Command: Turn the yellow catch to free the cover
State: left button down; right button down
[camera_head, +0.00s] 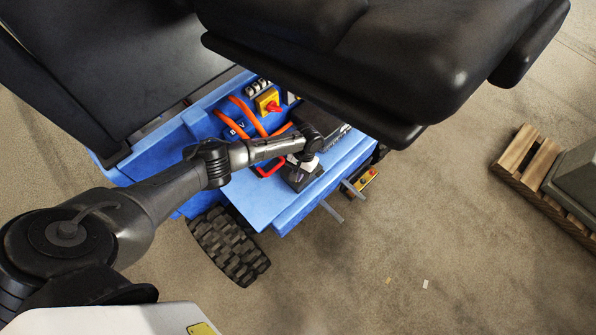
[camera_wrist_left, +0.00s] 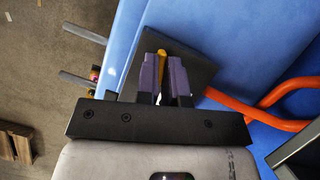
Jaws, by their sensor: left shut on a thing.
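The yellow catch (camera_wrist_left: 161,64) shows in the left wrist view as a narrow upright piece between the purple-grey fingers of my left gripper (camera_wrist_left: 164,78). The gripper is shut on it. Behind the catch is a dark square plate (camera_wrist_left: 200,72) on the blue machine. In the head view my left gripper (camera_head: 300,169) is over the blue deck, and the catch is hidden there. I cannot tell which part is the cover. My right gripper is in neither view.
The blue machine (camera_head: 247,198) carries orange hoses (camera_head: 237,126) and a red-and-yellow switch (camera_head: 268,103) close to my left arm. Large black padded shapes (camera_head: 390,50) overhang the deck. A wooden pallet (camera_head: 528,155) stands at the right. The floor between is mostly clear.

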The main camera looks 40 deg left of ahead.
pick_arm(q)
jog(key=c, duration=1.2)
grip_release()
jog(key=shift+c, duration=0.2)
